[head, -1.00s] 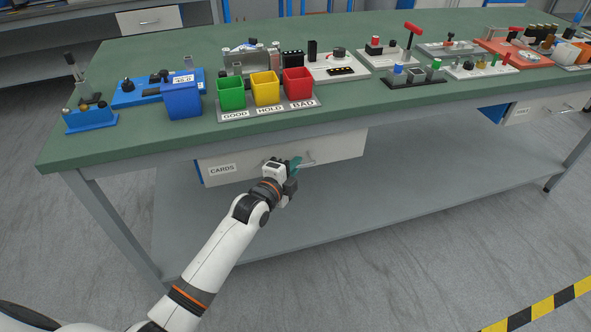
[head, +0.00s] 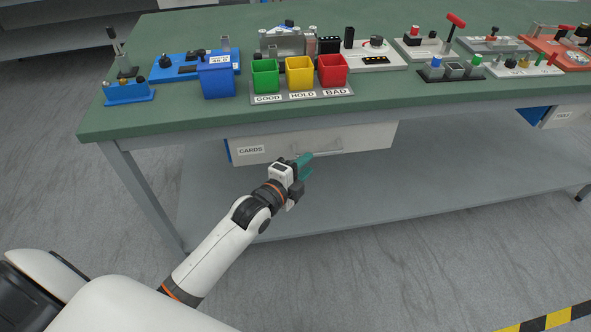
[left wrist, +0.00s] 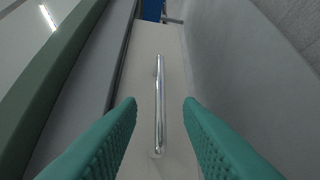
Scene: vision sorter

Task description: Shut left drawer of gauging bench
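The left drawer (head: 362,139) has a white front labelled CARDS and hangs under the left part of the gauging bench (head: 190,119). From these views I cannot tell how far it stands out. Its bar handle (head: 330,147) also shows in the left wrist view as a shiny bar (left wrist: 159,105). My left gripper (head: 308,164), with teal fingers, is in front of the drawer near the handle. In the left wrist view the fingers (left wrist: 160,112) are apart, one on each side of the handle in the picture, with nothing held. My right gripper is not in view.
Blue, green (head: 265,76), yellow and red bins stand on the bench top above the drawer, among several fixtures. A grey lower shelf (head: 400,190) runs under the bench. Another drawer (head: 562,116) is at the right. The floor in front is clear, with a striped strip at lower right.

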